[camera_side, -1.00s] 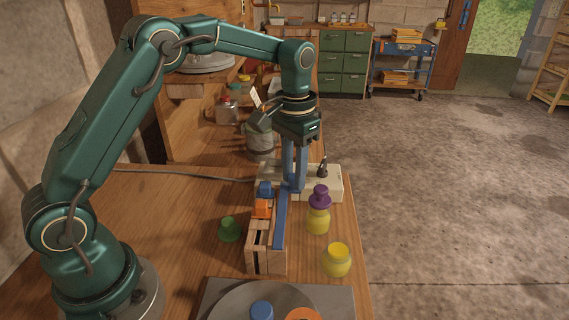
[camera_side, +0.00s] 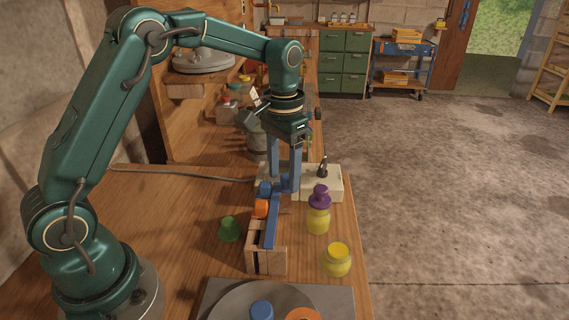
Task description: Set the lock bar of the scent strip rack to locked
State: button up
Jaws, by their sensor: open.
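The scent strip rack (camera_side: 277,262) is a pale wooden block with dark slots, standing on the bench. A long blue bar (camera_side: 271,230), which looks like its lock bar, lies lengthwise over the rack top, near its middle. An orange piece (camera_side: 261,208) and a small blue block (camera_side: 264,188) sit at the rack's far left part. My gripper (camera_side: 285,184) points down at the far end of the bar, its two blue fingers apart. Whether a fingertip touches the bar I cannot tell, as both are blue and overlap.
A cream box with a black lever (camera_side: 322,168) stands just behind the rack. A grey plate (camera_side: 215,295) lies in front.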

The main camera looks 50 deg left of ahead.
jog(key=shift+r, duration=2.55)
jog(key=shift+r, duration=0.1)
notch_tip(320, 180, up, 6)
jog(key=r+t, duration=0.1)
jog(key=t, duration=0.1)
send_over(274, 198)
jog(key=s+d+r+t, duration=0.1)
jog(key=s+r+t, duration=0.1)
jog(key=s, duration=0.4)
jog(key=s+f+t, duration=0.1)
jog(key=s+f, duration=0.6)
jog(key=s, duration=0.1)
jog(key=shift+s+d+t, duration=0.25)
jog(key=shift+d+t, duration=0.05)
jog(key=shift+d, duration=0.15)
